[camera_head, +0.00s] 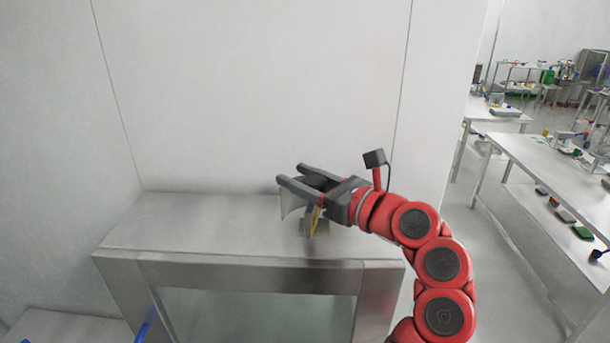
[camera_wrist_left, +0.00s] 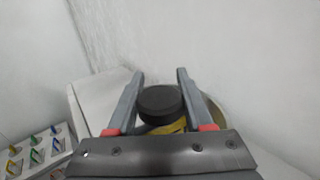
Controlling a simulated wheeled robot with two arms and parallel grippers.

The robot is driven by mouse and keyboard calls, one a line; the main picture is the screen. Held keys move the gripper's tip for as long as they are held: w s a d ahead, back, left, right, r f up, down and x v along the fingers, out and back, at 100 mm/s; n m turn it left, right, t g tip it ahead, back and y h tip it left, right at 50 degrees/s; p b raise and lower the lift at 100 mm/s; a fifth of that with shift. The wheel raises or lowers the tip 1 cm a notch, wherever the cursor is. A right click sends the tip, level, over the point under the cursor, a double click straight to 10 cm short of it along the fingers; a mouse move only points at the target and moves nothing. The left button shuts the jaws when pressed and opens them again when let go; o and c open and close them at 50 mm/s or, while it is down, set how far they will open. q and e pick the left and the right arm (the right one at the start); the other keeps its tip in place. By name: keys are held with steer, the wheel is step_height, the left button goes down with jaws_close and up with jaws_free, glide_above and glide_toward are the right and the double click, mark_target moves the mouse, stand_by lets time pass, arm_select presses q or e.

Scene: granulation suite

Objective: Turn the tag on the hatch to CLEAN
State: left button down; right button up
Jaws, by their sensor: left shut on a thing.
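The hatch (camera_head: 125,265) is a steel-framed box with a glass front, standing against the white wall. On its top is a small fitting with a yellow part (camera_head: 313,222) and a pale curved plate (camera_head: 290,203). My left gripper (camera_head: 290,173) is over this fitting, its fingers pointing left. In the left wrist view, my left gripper (camera_wrist_left: 160,80) is closed around a dark round knob (camera_wrist_left: 160,100). A yellow part and a pale curved rim show just behind and below the knob. No writing on the tag is readable, and its facing side cannot be told. My right gripper is not seen.
A blue handle-like piece (camera_head: 143,332) shows at the lower left of the hatch front. A pale panel with several coloured pieces (camera_wrist_left: 35,150) is at lower left in the wrist view. Steel tables (camera_head: 545,170) with small items stand far right. The wall (camera_head: 250,90) is close behind the hatch.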

arm_select(q)
steer(key=shift+s+a+f+n+g+y, duration=0.1)
steer(key=shift+f+n+g+y, duration=0.35)
steer(key=shift+g, duration=0.45)
steer(key=shift+r, duration=0.15)
steer(key=shift+s+r+n+g+y, duration=0.1)
steer(key=shift+r+n+g+y, duration=0.2)
steer(key=shift+r+n+y, duration=0.05)
steer(key=shift+c, duration=1.4)
jaws_free()
steer(key=shift+f, duration=0.1)
